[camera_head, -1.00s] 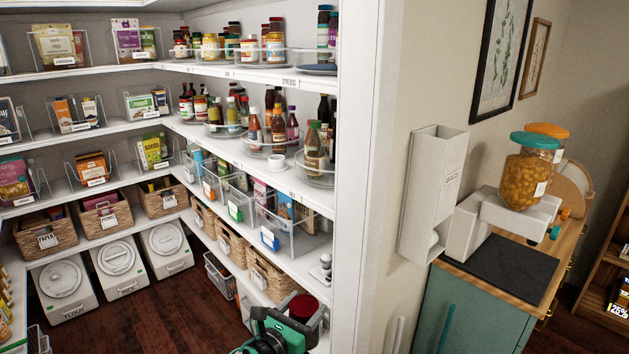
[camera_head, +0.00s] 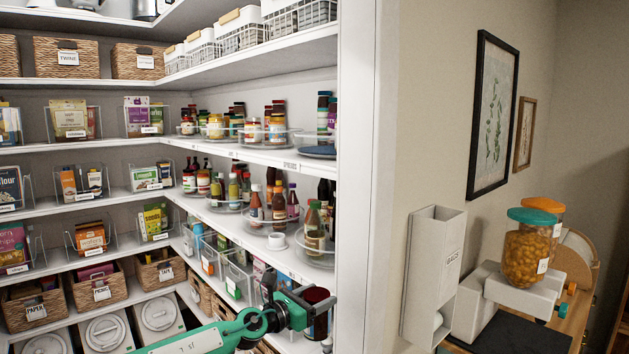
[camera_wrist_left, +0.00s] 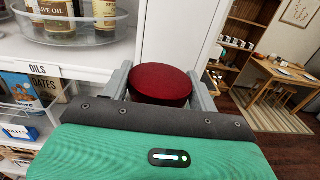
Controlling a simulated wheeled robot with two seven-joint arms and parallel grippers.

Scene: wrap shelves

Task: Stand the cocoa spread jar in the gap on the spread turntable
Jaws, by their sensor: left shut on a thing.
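The cocoa spread jar (camera_head: 317,296), dark with a deep red lid, is held upright by my left gripper (camera_head: 312,312) at the shelf front, lower right in the head view. In the left wrist view its red lid (camera_wrist_left: 160,84) sits between the two grey fingers. My left gripper is shut on it. The spread turntable (camera_head: 313,137), clear-rimmed, appears to be at the right end of the upper shelf, above the SPREADS label. Tall jars stand at its back; a dark blue disc (camera_head: 318,152) shows at the front. I cannot tell the gap's exact edges. My right gripper is not in view.
The oils turntable (camera_head: 318,262) with bottles stands on the shelf below the spreads. A white wall panel (camera_head: 357,180) borders the shelves on the right. Other jar turntables (camera_head: 262,141) fill the upper shelf further left.

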